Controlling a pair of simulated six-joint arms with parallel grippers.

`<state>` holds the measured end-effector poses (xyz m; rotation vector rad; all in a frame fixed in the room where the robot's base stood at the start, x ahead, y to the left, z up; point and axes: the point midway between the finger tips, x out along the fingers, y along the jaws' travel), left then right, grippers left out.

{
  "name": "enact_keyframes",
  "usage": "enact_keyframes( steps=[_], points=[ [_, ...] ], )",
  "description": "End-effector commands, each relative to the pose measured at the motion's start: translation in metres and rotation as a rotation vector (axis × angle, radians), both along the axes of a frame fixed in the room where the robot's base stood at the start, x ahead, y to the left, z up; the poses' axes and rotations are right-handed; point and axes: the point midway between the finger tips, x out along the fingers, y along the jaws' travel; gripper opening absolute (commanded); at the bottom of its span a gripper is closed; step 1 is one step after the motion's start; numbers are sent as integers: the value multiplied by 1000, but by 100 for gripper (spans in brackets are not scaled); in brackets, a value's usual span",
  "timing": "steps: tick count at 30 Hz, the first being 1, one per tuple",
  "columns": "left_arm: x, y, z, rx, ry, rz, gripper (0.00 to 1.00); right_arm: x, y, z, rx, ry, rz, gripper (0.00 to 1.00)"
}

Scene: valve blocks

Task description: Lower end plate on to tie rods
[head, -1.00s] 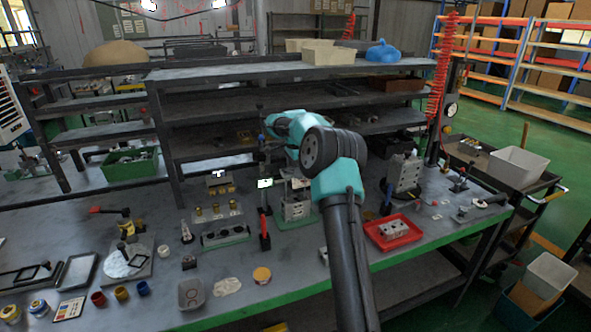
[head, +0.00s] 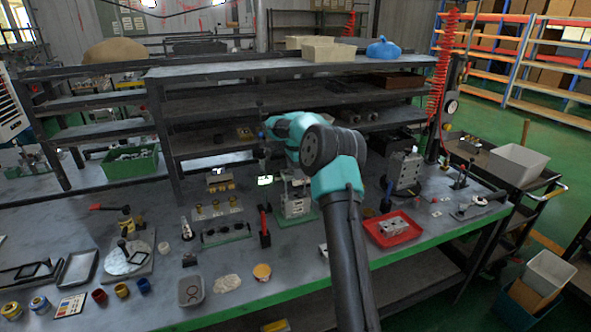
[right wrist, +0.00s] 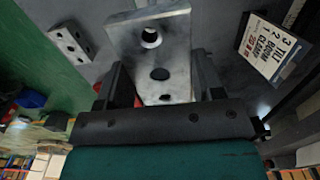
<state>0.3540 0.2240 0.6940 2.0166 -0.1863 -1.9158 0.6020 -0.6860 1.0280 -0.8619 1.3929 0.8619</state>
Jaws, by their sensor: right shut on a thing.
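In the right wrist view a grey metal end plate (right wrist: 178,55) with round holes sits between the fingers of my right gripper (right wrist: 160,84), which is shut on it. In the head view my teal wrist hides most of the fingers and plate. A metal assembly (head: 296,206) stands on a green base below and behind my right wrist, partly hidden by it. I cannot make out the tie rods clearly, or tell whether the plate touches them. My left gripper is not in view.
A red tray (head: 416,234) holding a metal block (head: 393,227) lies right of my arm. A red-handled tool (head: 265,228) stands left of the assembly. A lettered card (right wrist: 268,48) shows in the right wrist view. Shelves (head: 215,137) rise behind the workspace.

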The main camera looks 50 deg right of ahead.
Motion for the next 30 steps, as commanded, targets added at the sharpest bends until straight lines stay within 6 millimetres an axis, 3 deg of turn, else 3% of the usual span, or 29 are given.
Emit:
enact_keyframes(
  steps=[30],
  points=[
    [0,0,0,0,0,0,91,0,0,-19,0,0,0,29]
  ],
)
